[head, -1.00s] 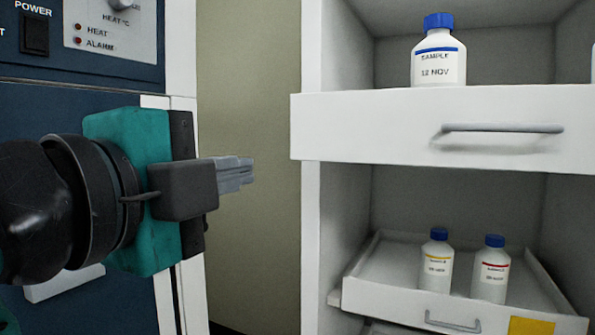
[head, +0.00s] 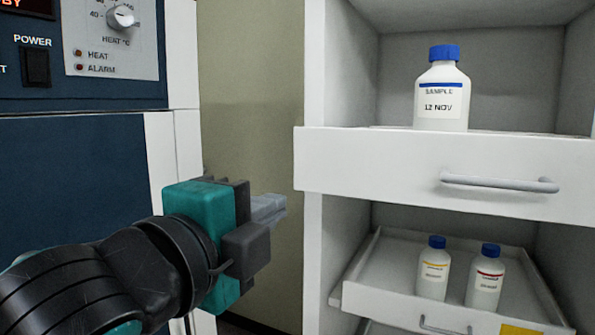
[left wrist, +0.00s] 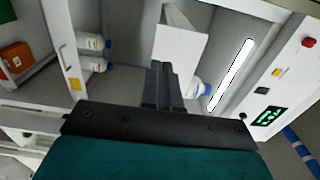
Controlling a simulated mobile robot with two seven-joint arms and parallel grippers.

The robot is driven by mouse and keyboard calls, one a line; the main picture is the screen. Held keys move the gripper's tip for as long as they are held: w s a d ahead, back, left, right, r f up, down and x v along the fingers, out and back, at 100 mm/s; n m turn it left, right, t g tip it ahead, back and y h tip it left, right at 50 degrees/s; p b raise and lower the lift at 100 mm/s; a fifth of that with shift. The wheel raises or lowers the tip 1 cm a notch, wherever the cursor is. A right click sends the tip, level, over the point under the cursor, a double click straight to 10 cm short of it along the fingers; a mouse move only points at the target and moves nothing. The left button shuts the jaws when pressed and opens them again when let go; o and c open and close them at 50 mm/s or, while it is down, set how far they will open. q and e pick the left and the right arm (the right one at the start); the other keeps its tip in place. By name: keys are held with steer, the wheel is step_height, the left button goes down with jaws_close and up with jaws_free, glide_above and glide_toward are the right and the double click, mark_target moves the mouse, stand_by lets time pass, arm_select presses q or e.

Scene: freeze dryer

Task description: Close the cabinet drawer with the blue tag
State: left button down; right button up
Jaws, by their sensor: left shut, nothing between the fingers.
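The upper cabinet drawer (head: 380,165) is pulled out, with a grey bar handle (head: 500,184) on its white front. No blue tag shows on the visible part of that front. A sample bottle (head: 442,100) with a blue cap and blue label stripe stands in it. The lower drawer (head: 385,303) is also out and has a yellow tag (head: 518,330). My left gripper (head: 270,207) is shut and empty, left of the upper drawer and apart from it in the head view. Its fingers (left wrist: 163,85) show in the left wrist view. My right gripper is out of view.
Two bottles (head: 432,270) (head: 485,278) stand in the lower drawer. A blue and white machine (head: 80,170) with a POWER switch and knob stands at left. A strip of bare wall (head: 250,100) lies between machine and cabinet. An orange box (left wrist: 15,57) shows in the left wrist view.

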mark_target(311, 185)
arm_select(q)
steer(key=x, duration=0.7)
steer(key=shift+w+d, duration=0.1)
steer(key=shift+w, duration=0.1)
steer(key=shift+w+d, duration=0.3)
steer(key=shift+w, duration=0.3)
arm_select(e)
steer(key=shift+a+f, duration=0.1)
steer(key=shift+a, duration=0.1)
arm_select(q)
steer(key=shift+w+d, duration=0.1)
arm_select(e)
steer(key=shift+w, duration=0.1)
